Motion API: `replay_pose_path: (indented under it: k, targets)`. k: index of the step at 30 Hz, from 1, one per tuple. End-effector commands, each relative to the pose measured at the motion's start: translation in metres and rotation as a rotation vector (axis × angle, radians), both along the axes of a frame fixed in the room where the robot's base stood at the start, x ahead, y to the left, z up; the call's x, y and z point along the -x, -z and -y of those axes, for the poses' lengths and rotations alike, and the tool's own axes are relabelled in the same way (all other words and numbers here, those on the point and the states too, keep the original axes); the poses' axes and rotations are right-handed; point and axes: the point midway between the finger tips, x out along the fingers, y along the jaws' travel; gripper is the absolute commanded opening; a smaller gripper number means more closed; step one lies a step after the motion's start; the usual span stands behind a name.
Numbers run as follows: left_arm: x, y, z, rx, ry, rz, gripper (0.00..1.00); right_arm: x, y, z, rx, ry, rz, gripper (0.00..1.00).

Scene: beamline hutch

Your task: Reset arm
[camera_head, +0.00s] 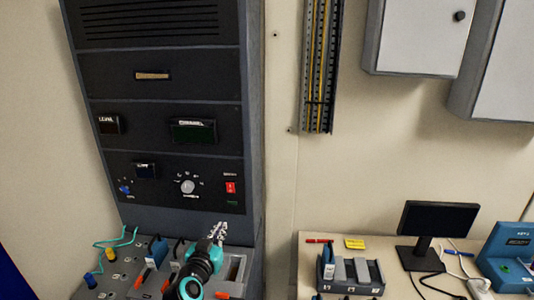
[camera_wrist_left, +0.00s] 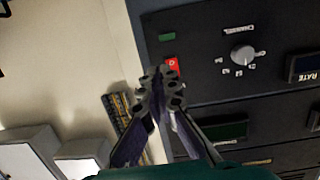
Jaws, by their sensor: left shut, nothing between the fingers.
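My left gripper (camera_head: 217,231) is in front of the lower part of the dark equipment rack (camera_head: 160,97), above its shelf. In the left wrist view its fingertips (camera_wrist_left: 160,84) are together with nothing between them. They appear in front of the panel, near the red switch (camera_wrist_left: 172,65) and the white knob (camera_wrist_left: 241,54); I cannot tell whether they touch it. In the head view the knob (camera_head: 187,186) and red switch (camera_head: 230,187) are uncovered. My arm hides part of the shelf. My right gripper is not in view.
The rack's shelf (camera_head: 118,278) carries teal cables and plugs. To the right, a bench (camera_head: 312,258) holds a grey slotted holder (camera_head: 350,288), a monitor (camera_head: 437,218) and a blue device (camera_head: 508,262). Wall cabinets (camera_head: 415,38) hang above. The wall between rack and bench is clear.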

Motion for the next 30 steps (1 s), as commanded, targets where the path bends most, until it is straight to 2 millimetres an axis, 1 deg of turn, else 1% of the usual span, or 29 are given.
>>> replay_pose_path:
  k: [2, 5, 6, 8, 9, 11, 12, 15, 18, 21, 22, 25, 30]
  targets:
    - [0.018, 0.003, 0.014, 0.002, 0.04, -0.058, 0.0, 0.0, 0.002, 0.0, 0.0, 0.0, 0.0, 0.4]
    - [0.052, 0.015, 0.033, 0.006, 0.091, -0.179, 0.0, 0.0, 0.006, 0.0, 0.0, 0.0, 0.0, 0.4]
    - [0.069, 0.021, 0.039, 0.006, 0.105, -0.237, 0.0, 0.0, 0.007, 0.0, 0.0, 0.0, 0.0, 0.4]
    - [0.096, 0.033, 0.044, 0.004, 0.116, -0.329, 0.0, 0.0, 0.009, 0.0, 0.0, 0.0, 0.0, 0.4]
    - [0.114, 0.042, 0.045, 0.001, 0.114, -0.388, 0.0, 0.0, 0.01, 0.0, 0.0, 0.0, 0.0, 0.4]
    - [0.142, 0.055, 0.045, -0.002, 0.101, -0.478, 0.0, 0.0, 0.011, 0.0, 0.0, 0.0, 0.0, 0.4]
    - [0.161, 0.063, 0.043, -0.005, 0.087, -0.533, 0.0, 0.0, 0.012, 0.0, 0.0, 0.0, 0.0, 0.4]
    - [0.201, 0.082, 0.034, -0.016, 0.037, -0.651, 0.0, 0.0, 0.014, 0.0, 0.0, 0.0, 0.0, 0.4]
    - [0.231, 0.094, 0.024, -0.024, -0.014, -0.731, 0.0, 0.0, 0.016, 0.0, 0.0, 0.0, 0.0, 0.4]
    - [0.247, 0.1, 0.017, -0.029, -0.049, -0.775, 0.0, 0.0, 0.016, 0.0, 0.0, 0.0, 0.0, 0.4]
    - [0.25, 0.101, 0.016, -0.03, -0.055, -0.781, 0.0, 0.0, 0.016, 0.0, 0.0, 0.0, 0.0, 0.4]
    - [0.254, 0.102, 0.014, -0.032, -0.065, -0.792, 0.0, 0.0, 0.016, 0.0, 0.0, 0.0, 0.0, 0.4]
    - [0.253, 0.102, 0.014, -0.031, -0.064, -0.791, 0.0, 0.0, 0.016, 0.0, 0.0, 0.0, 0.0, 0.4]
